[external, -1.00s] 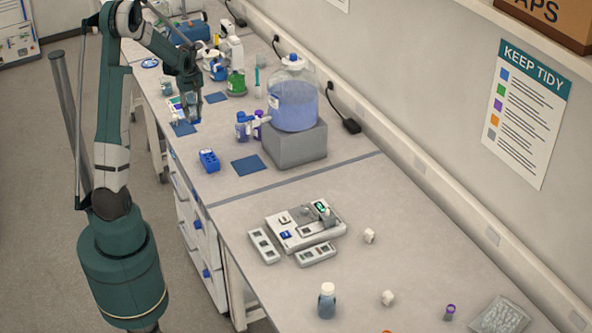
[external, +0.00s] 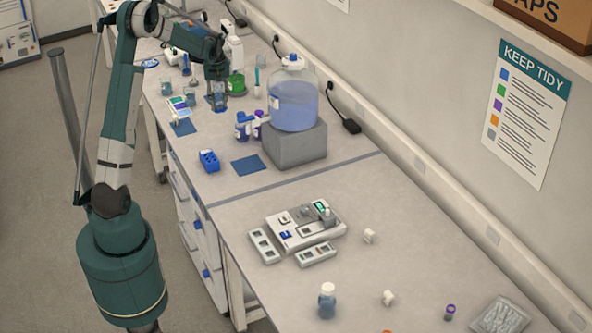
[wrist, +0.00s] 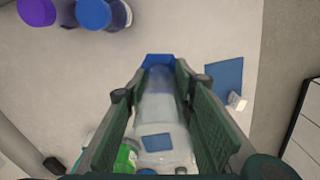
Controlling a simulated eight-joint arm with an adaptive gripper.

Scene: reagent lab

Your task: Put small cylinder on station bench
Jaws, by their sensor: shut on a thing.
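The small cylinder (wrist: 160,95) is clear, with a blue angular foot (wrist: 158,61), and lies between my fingers in the wrist view. My gripper (wrist: 152,95) is shut on it. In the external view my gripper (external: 216,100) is over the far part of the bench, beside the green-filled vessel (external: 236,84), and mostly hides the cylinder. The bench (external: 215,180) is a long grey top running from the far end to the near right. I cannot tell whether the cylinder's foot touches it.
Blue- and purple-capped bottles (external: 242,126) and a large carboy (external: 293,98) on a grey block stand nearby. Bare bench lies between the mats.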

